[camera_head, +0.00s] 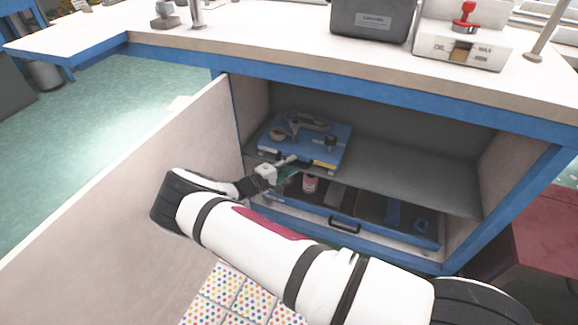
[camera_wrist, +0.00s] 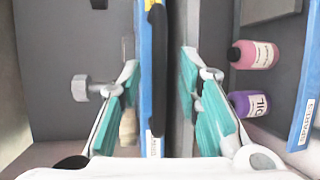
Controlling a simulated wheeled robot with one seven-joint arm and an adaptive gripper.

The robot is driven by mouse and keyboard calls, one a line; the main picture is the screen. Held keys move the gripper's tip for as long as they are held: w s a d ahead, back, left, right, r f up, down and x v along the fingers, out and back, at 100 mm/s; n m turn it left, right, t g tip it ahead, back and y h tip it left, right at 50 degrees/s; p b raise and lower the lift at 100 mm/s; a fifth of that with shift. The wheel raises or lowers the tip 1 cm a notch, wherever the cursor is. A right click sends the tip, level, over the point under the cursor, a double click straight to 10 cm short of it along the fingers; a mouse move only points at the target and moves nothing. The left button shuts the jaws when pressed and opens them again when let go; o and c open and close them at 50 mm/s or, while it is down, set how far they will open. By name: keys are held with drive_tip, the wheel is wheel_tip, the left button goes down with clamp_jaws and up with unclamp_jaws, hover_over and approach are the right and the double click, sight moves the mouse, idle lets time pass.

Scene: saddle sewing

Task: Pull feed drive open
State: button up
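A blue tray or drawer (camera_head: 330,163) carrying metal mechanisms sits on the upper shelf inside the open cabinet. I take it to be the feed drive, though no label is readable. In the wrist view its narrow blue front edge (camera_wrist: 148,100) bears a black handle (camera_wrist: 158,70). My gripper (camera_head: 295,159) is at the front of this tray. In the wrist view my gripper (camera_wrist: 161,62) has its teal-padded fingers apart, one on each side of the blue edge and handle. Gaps show on both sides, and no contact is visible.
A lower blue drawer (camera_head: 285,212) with a black handle (camera_head: 344,227) holds bottles and tools. A pink bottle (camera_wrist: 253,54) and a purple bottle (camera_wrist: 249,104) stand there. The open cabinet door (camera_head: 120,190) is left of my arm. The grey shelf (camera_head: 410,185) is bare on the right.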

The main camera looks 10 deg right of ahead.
clamp_jaws()
drive_tip(key=s+a+p, duration=0.2)
drive_tip(key=s+a, duration=0.6)
drive_tip(key=s, duration=0.2)
drive_tip(key=s+a+p, duration=0.2)
drive_tip(key=s+a, duration=0.5)
drive_tip(key=s, duration=0.4)
drive_tip(key=shift+s+a, duration=0.3)
drive_tip(key=shift+a, duration=0.1)
unclamp_jaws()
